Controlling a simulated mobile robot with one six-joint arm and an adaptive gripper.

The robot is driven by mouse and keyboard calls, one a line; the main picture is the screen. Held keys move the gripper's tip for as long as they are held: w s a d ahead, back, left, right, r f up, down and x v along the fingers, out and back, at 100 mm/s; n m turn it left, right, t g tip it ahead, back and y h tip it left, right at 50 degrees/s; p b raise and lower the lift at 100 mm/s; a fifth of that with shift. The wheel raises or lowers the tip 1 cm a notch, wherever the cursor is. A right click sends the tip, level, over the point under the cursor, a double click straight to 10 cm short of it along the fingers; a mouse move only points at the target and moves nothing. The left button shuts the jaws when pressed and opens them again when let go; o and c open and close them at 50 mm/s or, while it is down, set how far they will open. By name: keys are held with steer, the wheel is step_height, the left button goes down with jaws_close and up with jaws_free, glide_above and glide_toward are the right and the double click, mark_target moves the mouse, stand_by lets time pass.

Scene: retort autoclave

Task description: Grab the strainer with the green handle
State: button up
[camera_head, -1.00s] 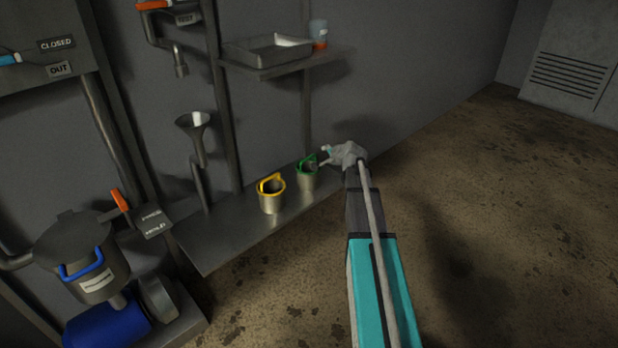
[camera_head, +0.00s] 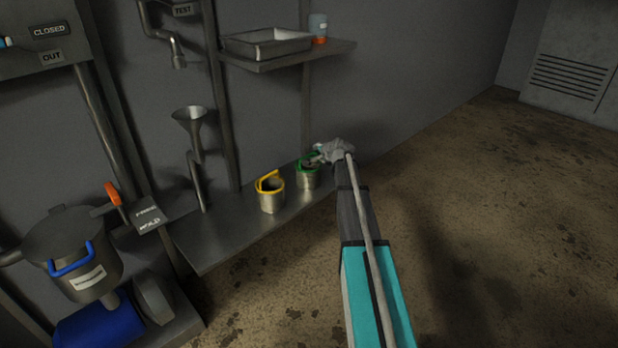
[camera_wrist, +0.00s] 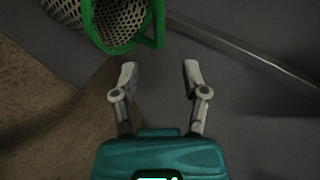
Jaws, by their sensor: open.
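The strainer with the green handle (camera_head: 307,177) stands on the low metal shelf, right of a yellow-handled strainer (camera_head: 271,193). In the wrist view the green-handled strainer (camera_wrist: 122,22) shows at the top left, with a perforated metal wall, a green rim and a green handle (camera_wrist: 158,24) at its right side. My gripper (camera_head: 318,155) is at the green rim in the head view and partly covers it. In the wrist view my gripper (camera_wrist: 158,72) is open and empty, its fingertips just below the handle. The handle is not between the fingers.
The low shelf (camera_head: 213,237) has free room at its left. An upper shelf (camera_head: 290,58) holds a metal tray (camera_head: 266,43) and a small container (camera_head: 318,28). A funnel (camera_head: 190,124) is on the wall to the left. Open floor lies to the right.

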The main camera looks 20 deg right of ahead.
mark_target(314, 153)
steer(key=shift+w, duration=0.15)
steer(key=shift+b+x, duration=1.45)
steer(key=shift+x, duration=1.2)
steer(key=shift+f, duration=0.1)
steer(key=shift+c, duration=0.3)
jaws_close()
